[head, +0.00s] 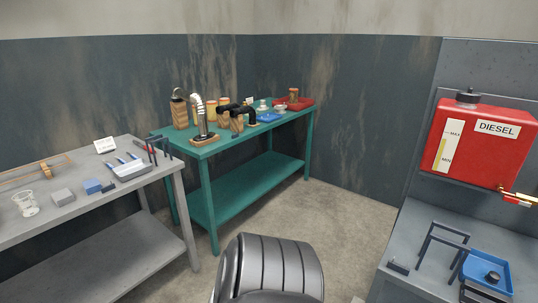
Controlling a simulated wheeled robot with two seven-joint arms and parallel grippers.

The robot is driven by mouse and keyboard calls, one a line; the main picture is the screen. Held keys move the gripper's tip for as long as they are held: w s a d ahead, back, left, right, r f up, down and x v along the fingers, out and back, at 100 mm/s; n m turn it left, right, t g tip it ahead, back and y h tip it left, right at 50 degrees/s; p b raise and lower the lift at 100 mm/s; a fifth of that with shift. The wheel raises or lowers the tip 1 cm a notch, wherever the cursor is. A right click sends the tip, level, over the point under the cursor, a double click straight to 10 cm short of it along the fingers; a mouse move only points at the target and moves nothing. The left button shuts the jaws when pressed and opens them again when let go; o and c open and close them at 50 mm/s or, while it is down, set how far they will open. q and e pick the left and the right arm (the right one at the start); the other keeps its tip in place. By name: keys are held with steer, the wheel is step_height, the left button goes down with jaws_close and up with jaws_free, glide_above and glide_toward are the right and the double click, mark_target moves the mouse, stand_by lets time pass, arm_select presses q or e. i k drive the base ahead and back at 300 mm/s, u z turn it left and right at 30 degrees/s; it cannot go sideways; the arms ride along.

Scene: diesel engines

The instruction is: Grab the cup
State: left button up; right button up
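A clear glass cup (25,204) stands upright near the front of the grey table (135,254) at the left. It looks empty, though it is small in the picture. A small pale dish (281,108) and a whitish jar-like piece (262,105) sit on the teal table (205,207); I cannot tell whether either is a cup. Neither my left nor my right gripper shows in the head view.
Grey and blue blocks (93,186), a pale tray (130,171) and a white card (104,145) are near the glass cup. A red diesel tank (479,142) hangs at the right above a blue tray (494,264). Floor (335,220) shows between the tables.

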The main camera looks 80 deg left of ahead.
mark_target(25, 201)
steer(key=u, duration=2.9)
steer(key=i, duration=3.05)
steer(key=u, duration=2.1)
